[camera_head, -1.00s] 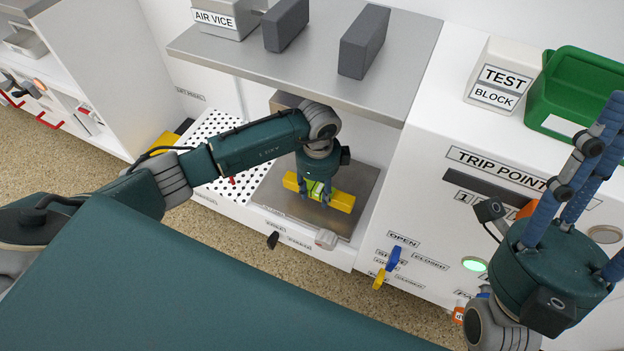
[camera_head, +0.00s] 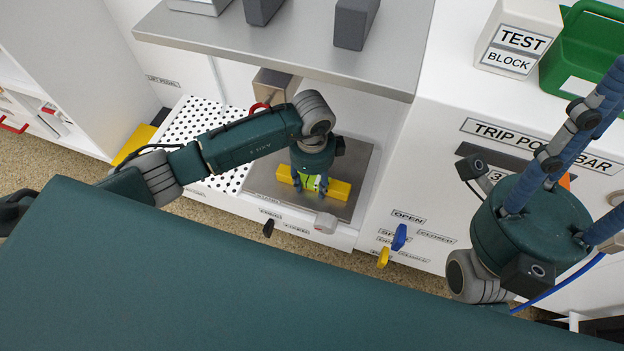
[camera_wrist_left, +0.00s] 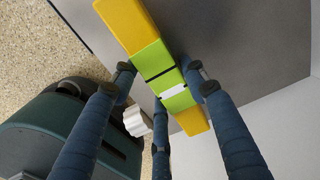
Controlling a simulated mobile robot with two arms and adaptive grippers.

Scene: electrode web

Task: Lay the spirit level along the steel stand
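The spirit level (camera_head: 341,188) is a yellow bar with a bright green middle. It lies over the flat grey steel plate (camera_head: 262,180), which I take for the steel stand, roughly along its front edge. Whether it rests fully on the plate I cannot tell. My left gripper (camera_head: 311,186) points down over the green middle. In the left wrist view its fingers (camera_wrist_left: 163,75) straddle the level's green part (camera_wrist_left: 152,62), with a narrow gap showing on the right side. My right gripper (camera_head: 590,165) points upward at the right, its blue fingers spread and empty.
A steel shelf (camera_head: 290,45) with grey blocks overhangs behind my left wrist. A perforated white panel (camera_head: 205,120) lies left of the plate. The test block (camera_head: 515,40) and green bin (camera_head: 590,50) stand at the back right. Blue and yellow handles (camera_head: 399,237) stick out in front.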

